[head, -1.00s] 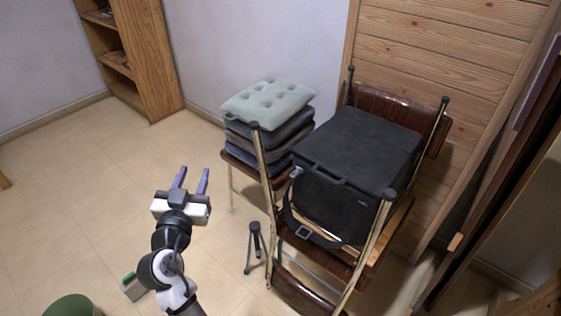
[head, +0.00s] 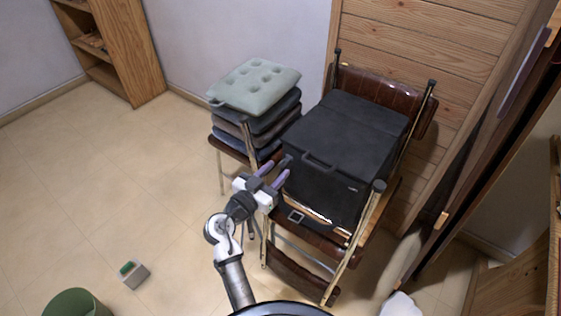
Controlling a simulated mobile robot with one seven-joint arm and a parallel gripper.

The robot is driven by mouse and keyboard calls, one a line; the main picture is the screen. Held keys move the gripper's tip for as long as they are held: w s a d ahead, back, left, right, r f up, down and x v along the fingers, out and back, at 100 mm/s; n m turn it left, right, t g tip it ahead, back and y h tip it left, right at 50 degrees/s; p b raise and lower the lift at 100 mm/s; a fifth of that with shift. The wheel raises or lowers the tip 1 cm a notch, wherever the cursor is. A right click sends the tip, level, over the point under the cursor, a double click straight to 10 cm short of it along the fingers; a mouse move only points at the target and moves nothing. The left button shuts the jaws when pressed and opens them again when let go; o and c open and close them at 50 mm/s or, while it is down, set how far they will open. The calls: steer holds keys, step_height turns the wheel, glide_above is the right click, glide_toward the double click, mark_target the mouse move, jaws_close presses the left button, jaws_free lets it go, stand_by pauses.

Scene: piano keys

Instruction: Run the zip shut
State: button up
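A black box-shaped bag (head: 360,130) sits on a brown metal-framed chair (head: 318,243), with a handle (head: 320,163) at its top front edge. No zip or zip pull can be made out at this size. A strap buckle (head: 296,216) hangs below the bag's front. My gripper (head: 272,173) has two purple fingers that stand apart with nothing visible between them. It is at the bag's left front corner, pointing up and right towards it. Whether a fingertip touches the bag cannot be told.
Stacked cushions (head: 255,86) lie on another chair just behind and left of my gripper. A wooden shelf (head: 120,55) stands at the far left. A green bin (head: 75,304) and a small grey box (head: 134,275) are on the floor. The left floor is mostly clear.

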mark_target(281, 165)
steer(key=shift+x, duration=1.5)
jaws_close()
